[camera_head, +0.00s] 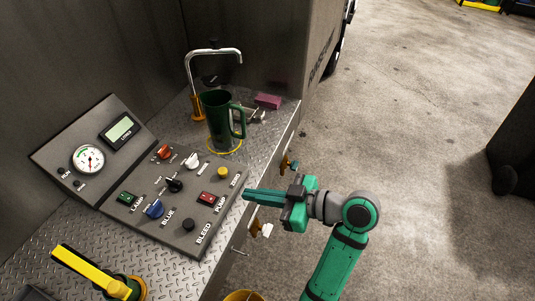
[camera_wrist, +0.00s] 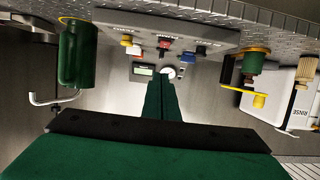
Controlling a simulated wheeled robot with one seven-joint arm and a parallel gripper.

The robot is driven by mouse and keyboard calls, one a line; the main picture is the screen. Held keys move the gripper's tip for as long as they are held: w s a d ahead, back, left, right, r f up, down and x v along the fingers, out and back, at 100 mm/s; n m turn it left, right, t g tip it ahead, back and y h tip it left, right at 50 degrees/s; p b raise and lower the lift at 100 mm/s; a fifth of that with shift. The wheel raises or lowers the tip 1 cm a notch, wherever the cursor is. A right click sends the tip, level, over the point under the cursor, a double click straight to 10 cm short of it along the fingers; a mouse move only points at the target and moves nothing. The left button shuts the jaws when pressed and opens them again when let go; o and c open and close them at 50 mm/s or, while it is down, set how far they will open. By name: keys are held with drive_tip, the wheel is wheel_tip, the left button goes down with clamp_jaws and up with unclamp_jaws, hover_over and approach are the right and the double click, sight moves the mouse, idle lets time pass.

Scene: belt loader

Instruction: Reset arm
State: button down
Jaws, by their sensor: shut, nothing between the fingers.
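My green arm reaches in from the bottom right in the head view. My gripper (camera_head: 247,196) is shut and empty, its long green fingers pointing left toward the right edge of the control panel (camera_head: 182,240). In the wrist view the closed fingers (camera_wrist: 161,80) point at the panel and its gauge. Whether the fingertips touch the panel cannot be told; no object is held.
A green mug (camera_head: 216,120) stands on the metal deck under a curved spout (camera_head: 213,52). A pink block (camera_head: 268,101) lies behind it. A yellow-handled lever (camera_head: 90,272) is at the lower left. Valves (camera_head: 288,163) line the front edge. Open floor (camera_head: 410,110) lies to the right.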

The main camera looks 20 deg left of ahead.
drive_tip(key=f+m+t, duration=0.2)
drive_tip(key=f+m, duration=0.1)
drive_tip(key=f, duration=0.1)
drive_tip(key=w+f+m+t+h, duration=0.1)
drive_tip(key=f+m+t, duration=0.1)
drive_tip(key=f+m, duration=0.2)
drive_tip(key=f+m+t+h, duration=0.1)
drive_tip(key=f+m+t, duration=0.2)
drive_tip(key=f, duration=0.1)
drive_tip(key=shift+w+f, duration=0.3)
drive_tip(key=shift+f, duration=0.05)
drive_tip(key=s+d+f+m+t+h, duration=0.4)
drive_tip(key=s+d+f+m+h, duration=0.5)
drive_tip(key=s+f, duration=0.3)
drive_tip(key=s+d+r+n+t+h, duration=0.1)
drive_tip(key=s+d+r, duration=0.1)
drive_tip(key=s+r, duration=0.2)
drive_tip(key=s+d+r+n+t+h, duration=0.1)
drive_tip(key=s+d+r+t+h, duration=0.1)
drive_tip(key=s, duration=0.9)
drive_tip(key=shift+s+d+r, duration=0.25)
drive_tip(key=shift+d+r, duration=0.55)
drive_tip(key=shift+r, duration=0.2)
